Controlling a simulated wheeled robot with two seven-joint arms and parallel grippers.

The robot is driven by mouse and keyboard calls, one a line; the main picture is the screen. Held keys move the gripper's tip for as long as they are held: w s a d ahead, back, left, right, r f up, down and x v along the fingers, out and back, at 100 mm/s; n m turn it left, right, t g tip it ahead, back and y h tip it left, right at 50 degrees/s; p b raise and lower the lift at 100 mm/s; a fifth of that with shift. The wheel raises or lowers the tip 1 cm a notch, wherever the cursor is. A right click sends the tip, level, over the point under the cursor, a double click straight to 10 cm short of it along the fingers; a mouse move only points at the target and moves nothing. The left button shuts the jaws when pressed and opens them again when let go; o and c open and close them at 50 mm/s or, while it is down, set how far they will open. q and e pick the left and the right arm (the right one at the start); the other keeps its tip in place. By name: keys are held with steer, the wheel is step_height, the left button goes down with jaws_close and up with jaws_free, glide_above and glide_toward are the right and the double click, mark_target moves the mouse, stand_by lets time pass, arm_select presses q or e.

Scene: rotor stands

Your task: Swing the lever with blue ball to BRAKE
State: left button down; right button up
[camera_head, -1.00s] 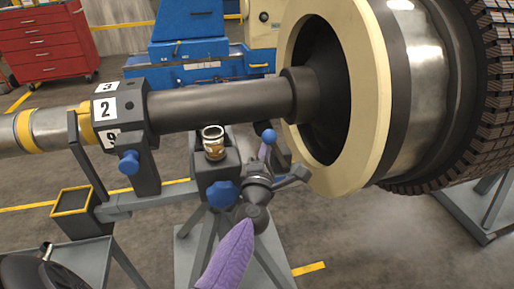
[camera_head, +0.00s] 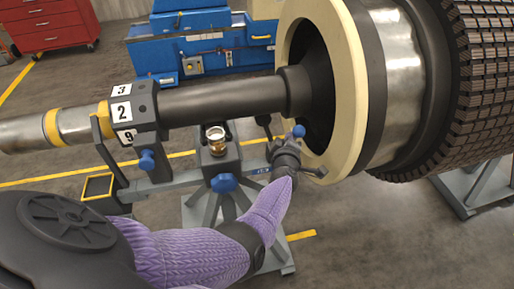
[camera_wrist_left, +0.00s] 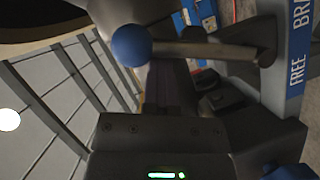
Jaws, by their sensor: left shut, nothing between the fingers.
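The lever's blue ball (camera_head: 299,131) shows in front of the cream ring, at the far side of my left gripper (camera_head: 290,143). In the left wrist view the blue ball (camera_wrist_left: 131,46) is at upper left, and its metal rod (camera_wrist_left: 205,50) runs right to a dark mount. A blue plate (camera_wrist_left: 297,65) beside that mount reads FREE, with BRAKE partly cut off above it. The rod's end lies near the plate; which word it points to I cannot tell. My left gripper is shut and empty, close to the lever; contact is unclear. My right gripper is not in view.
A dark shaft (camera_head: 225,101) crosses above my left arm to the cream ring (camera_head: 351,100) and large rotor (camera_head: 480,85). A stand with a blue knob (camera_head: 223,183) and brass-coloured fitting (camera_head: 216,139) is left of the gripper. Open floor lies at lower right.

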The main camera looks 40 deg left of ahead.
arm_select(q)
steer(key=shift+w+d+f, duration=0.1)
steer(key=shift+w+d, duration=0.35)
steer(key=shift+w, duration=0.1)
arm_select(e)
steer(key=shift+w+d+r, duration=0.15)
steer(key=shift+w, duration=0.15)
arm_select(q)
steer(key=shift+w, duration=0.1)
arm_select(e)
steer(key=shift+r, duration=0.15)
